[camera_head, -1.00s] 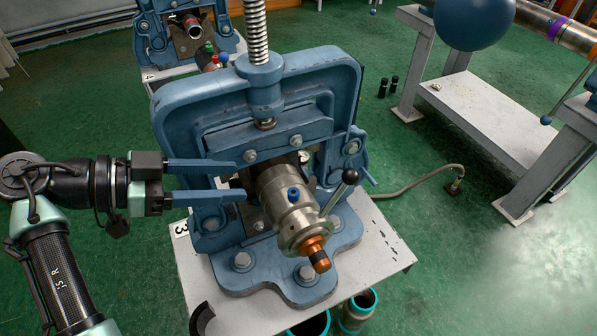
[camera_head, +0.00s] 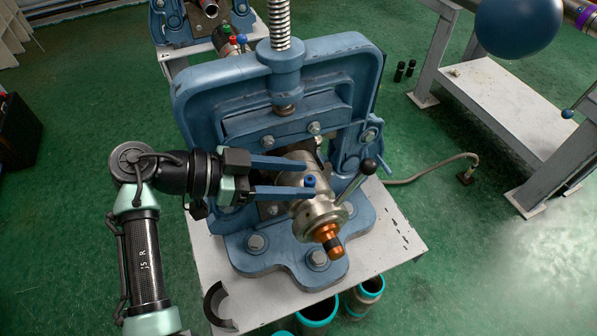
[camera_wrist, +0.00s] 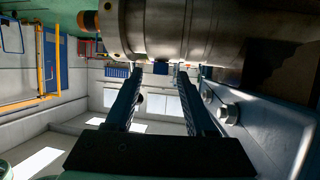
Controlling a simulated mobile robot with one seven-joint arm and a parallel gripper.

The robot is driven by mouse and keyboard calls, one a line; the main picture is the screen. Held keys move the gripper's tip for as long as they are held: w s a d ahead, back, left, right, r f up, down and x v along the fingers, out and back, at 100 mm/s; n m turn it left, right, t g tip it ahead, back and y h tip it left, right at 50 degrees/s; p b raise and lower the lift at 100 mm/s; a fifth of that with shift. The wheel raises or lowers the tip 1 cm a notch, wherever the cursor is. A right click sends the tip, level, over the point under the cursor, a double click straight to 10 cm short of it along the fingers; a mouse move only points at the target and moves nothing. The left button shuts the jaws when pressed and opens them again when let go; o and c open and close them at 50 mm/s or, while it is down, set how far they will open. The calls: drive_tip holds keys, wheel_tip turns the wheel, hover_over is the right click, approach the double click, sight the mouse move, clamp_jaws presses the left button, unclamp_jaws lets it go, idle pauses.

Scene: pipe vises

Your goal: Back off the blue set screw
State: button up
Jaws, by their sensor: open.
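The blue set screw (camera_head: 310,181) stands on the side of a steel cylindrical fitting (camera_head: 318,217), which is clamped in a blue pipe vise (camera_head: 190,110). My gripper (camera_head: 315,178) is open, its two long blue fingers reaching in from the left across the fitting. In the head view the screw shows near the lower fingertip. In the wrist view the set screw (camera_wrist: 161,68) appears between the two tips of my gripper (camera_wrist: 160,71), with a gap on each side. The fitting (camera_wrist: 165,28) lies just beyond the tips. I cannot tell any contact.
An orange and black end piece (camera_head: 329,238) points forward. The vise's bolted frame stands behind the fingers. A black curved piece (camera_head: 216,304) lies at the table's front left.

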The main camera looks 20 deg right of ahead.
drive_tip(key=shift+d+f, duration=0.2)
drive_tip(key=shift+d, duration=0.2)
clamp_jaws()
drive_tip(key=shift+s+n+t+p, duration=0.15)
drive_tip(key=shift+n+t+p, duration=0.15)
drive_tip(key=shift+n+t, duration=0.55)
